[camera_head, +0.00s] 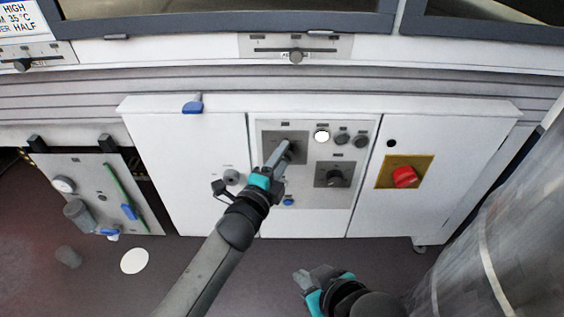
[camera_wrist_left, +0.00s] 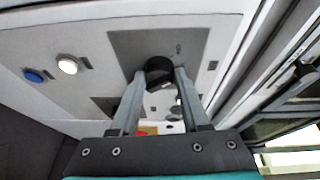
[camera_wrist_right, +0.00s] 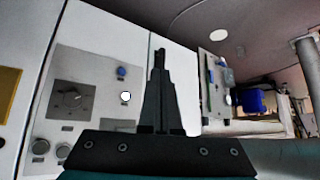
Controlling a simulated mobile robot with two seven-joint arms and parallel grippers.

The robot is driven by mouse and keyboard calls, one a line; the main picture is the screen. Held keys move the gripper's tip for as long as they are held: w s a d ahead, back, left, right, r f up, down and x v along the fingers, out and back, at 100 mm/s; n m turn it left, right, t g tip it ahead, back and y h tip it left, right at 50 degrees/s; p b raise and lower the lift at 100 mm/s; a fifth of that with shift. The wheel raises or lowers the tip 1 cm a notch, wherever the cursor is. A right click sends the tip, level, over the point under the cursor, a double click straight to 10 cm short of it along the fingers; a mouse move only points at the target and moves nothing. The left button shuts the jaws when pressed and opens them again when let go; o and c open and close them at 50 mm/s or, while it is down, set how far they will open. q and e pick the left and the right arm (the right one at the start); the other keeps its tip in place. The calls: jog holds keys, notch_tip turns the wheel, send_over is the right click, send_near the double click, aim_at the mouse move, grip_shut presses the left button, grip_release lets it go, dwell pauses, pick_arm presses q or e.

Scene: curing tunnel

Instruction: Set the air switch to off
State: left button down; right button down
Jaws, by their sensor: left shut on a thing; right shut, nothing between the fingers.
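A light grey control panel (camera_head: 299,205) in the white cabinet carries two grey plates with dark rotary knobs. My left gripper (camera_head: 288,148) is at the upper left plate (camera_head: 270,141). In the left wrist view, its fingers (camera_wrist_left: 162,80) are shut on a black knob (camera_wrist_left: 158,63) on that plate. The plate's lettering is too small to read, and fingers hide part of the knob. The other knob (camera_head: 335,178) is lower right; it also shows in the right wrist view (camera_wrist_right: 72,98). My right gripper (camera_head: 303,278) is shut and empty, low in front of the cabinet.
A lit white lamp (camera_head: 321,136) and round dark controls (camera_head: 342,140) sit beside the held knob. A blue button (camera_head: 288,201) is below. A red switch on yellow (camera_head: 405,177) is on the right door. A large grey cylinder (camera_head: 500,230) stands at the right.

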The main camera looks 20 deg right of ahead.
pick_arm(q)
jog(key=shift+n+t+h+b, duration=0.35)
jog(key=shift+n+b, duration=0.5)
jog(key=shift+n, duration=0.55)
pick_arm(e)
jog(key=shift+w+a+r+t+y, duration=0.1)
jog(key=shift+w+a+t+y, duration=0.25)
jog(key=shift+a+t, duration=0.25)
jog(key=shift+w+a+r+t+y, duration=0.1)
jog(key=shift+w+a+t+y, duration=0.3)
jog(key=shift+a, duration=0.3)
jog(key=shift+w+a+r+t+y, duration=0.1)
jog(key=shift+w+a+t+y, duration=0.2)
jog(key=shift+a+t, duration=0.35)
pick_arm(q)
jog(key=shift+c, duration=1.9)
grip_release()
jog(key=shift+s+a, duration=0.1)
pick_arm(e)
jog(key=shift+s, duration=0.1)
